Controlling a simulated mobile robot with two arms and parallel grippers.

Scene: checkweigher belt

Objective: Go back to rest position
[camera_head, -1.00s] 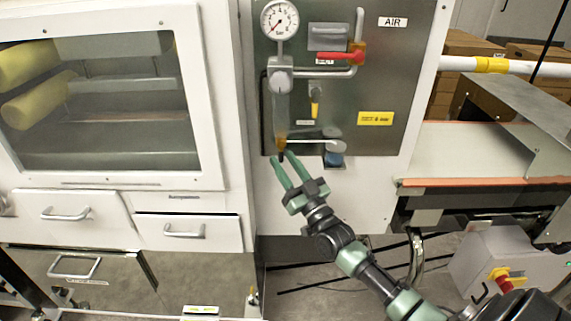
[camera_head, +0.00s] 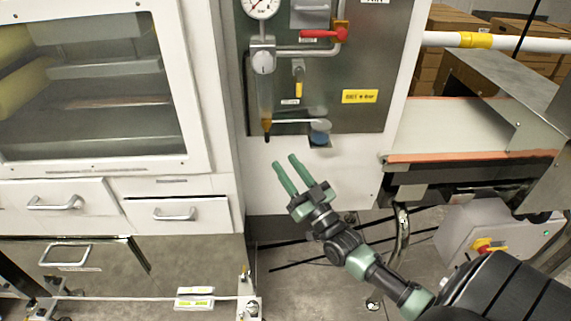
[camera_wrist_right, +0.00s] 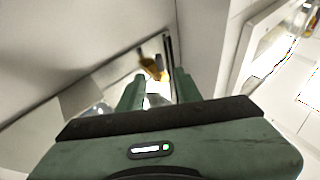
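My right gripper (camera_head: 289,176) is in the head view, in front of the white cabinet face below the air panel. Its two green fingers are apart, with nothing between them. In the right wrist view the gripper (camera_wrist_right: 155,92) also shows its fingers apart, with the panel's amber-tipped part (camera_wrist_right: 150,68) beyond them. The fingertips are below the amber drain tip (camera_head: 267,124) and the blue-grey knob (camera_head: 320,132) and look clear of both. My left gripper is not in view.
The steel air panel (camera_head: 350,75) carries a pressure gauge (camera_head: 260,3) and a red lever (camera_head: 322,34). A glass-fronted cabinet with drawers (camera_head: 80,205) stands at left. The checkweigher belt (camera_head: 450,128) and a grey box with a red knob (camera_head: 482,243) are at right. Open floor (camera_head: 330,290) lies below.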

